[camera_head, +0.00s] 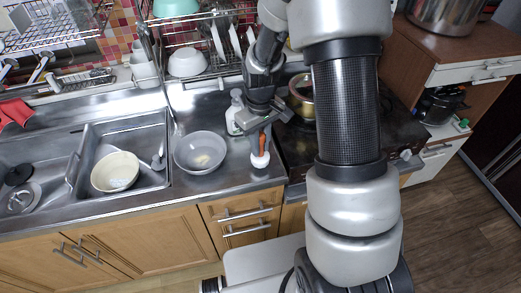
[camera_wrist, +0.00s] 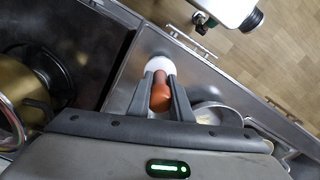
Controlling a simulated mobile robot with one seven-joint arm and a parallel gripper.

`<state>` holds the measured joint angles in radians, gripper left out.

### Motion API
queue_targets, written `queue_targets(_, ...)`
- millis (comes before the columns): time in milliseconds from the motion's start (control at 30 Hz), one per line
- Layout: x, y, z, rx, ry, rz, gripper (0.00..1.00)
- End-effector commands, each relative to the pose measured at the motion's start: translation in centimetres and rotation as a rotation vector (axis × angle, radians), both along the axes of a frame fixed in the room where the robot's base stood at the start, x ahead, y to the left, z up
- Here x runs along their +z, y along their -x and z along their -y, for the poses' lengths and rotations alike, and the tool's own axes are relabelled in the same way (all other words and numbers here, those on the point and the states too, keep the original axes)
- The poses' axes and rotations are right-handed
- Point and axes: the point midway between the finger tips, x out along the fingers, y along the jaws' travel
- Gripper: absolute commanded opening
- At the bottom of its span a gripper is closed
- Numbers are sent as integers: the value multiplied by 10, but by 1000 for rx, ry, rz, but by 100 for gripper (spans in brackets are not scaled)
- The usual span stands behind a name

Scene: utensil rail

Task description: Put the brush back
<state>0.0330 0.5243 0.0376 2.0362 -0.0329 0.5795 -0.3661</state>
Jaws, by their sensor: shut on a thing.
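The brush has an orange-brown handle and a white head (camera_head: 260,160). In the head view it hangs head-down below my gripper (camera_head: 264,127), near the front edge of the counter and right of the grey bowl. In the wrist view the handle (camera_wrist: 160,92) lies between the two fingers of my gripper (camera_wrist: 162,84), which are shut on it, and the white head (camera_wrist: 158,64) shows beyond the fingertips. The upper handle is hidden by the gripper. I cannot tell whether the head touches the counter.
A grey bowl (camera_head: 190,160) and a white bottle (camera_head: 234,115) stand close left of my gripper. The sink (camera_head: 85,150) holds a cream bowl (camera_head: 115,171). The stove with a brass pot (camera_head: 301,88) is on the right. Dish racks with a white bowl (camera_head: 187,62) and utensils are behind.

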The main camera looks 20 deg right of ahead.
Motion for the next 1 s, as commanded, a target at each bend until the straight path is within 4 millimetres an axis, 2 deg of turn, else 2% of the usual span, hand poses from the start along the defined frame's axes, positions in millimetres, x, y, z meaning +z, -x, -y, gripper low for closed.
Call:
queue_targets(133, -22, 1, 0, 1, 0, -4, 0)
queue_targets(533, -29, 0, 0, 0, 0, 0, 0)
queue_targets(567, -27, 0, 0, 0, 0, 0, 24)
queue_targets(633, -27, 0, 0, 0, -1, -1, 35)
queue_targets(1000, -21, 0, 0, 0, 0, -1, 37)
